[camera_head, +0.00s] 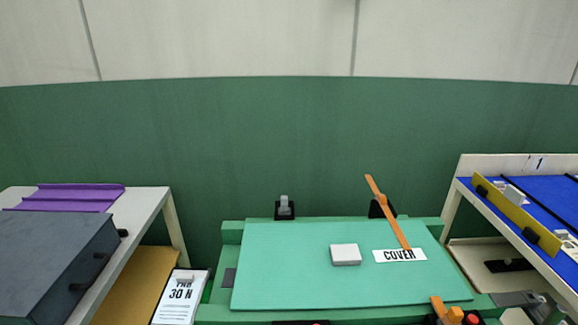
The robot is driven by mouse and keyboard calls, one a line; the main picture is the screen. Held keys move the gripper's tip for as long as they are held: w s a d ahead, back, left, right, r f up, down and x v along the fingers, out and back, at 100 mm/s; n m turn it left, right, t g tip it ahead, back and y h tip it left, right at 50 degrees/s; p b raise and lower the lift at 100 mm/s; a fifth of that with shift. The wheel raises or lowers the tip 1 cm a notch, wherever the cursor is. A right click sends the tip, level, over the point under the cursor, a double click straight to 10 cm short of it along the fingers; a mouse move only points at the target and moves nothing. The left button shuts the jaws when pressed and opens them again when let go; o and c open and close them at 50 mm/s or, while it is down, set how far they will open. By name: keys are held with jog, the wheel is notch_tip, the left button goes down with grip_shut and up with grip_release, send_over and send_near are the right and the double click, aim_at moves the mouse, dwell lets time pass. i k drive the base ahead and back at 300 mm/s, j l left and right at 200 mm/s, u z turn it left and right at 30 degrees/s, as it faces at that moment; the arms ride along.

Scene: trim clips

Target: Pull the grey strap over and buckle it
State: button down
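A teal panel with a white label reading COVER (399,255) lies on a green bench (232,238). At its back edge, left of middle, a small grey upright piece stands in a black mount (284,213); it may be the end of the grey strap, but I cannot tell. An orange strap (386,208) rises at a tilt from the panel's back right, in front of a second black mount (377,209). At the front edge, a dark part with a red spot (316,323) is mostly cut off. Orange and red parts (447,314) sit at the front right. My gripper is not in view.
A white block (345,254) lies on the panel. Left stand a dark grey drawer box (60,250), a purple tray (75,196) and a card reading 30 N (180,298). Right is a shelf with a blue surface (545,195) and a yellow strip (515,213).

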aim_at(284, 208)
jog(key=i+j, duration=0.35)
jog(key=i, duration=0.15)
jog(key=i+j, duration=0.35)
jog(key=i, duration=0.2)
jog(key=i+j, duration=0.4)
jog(key=i, duration=0.1)
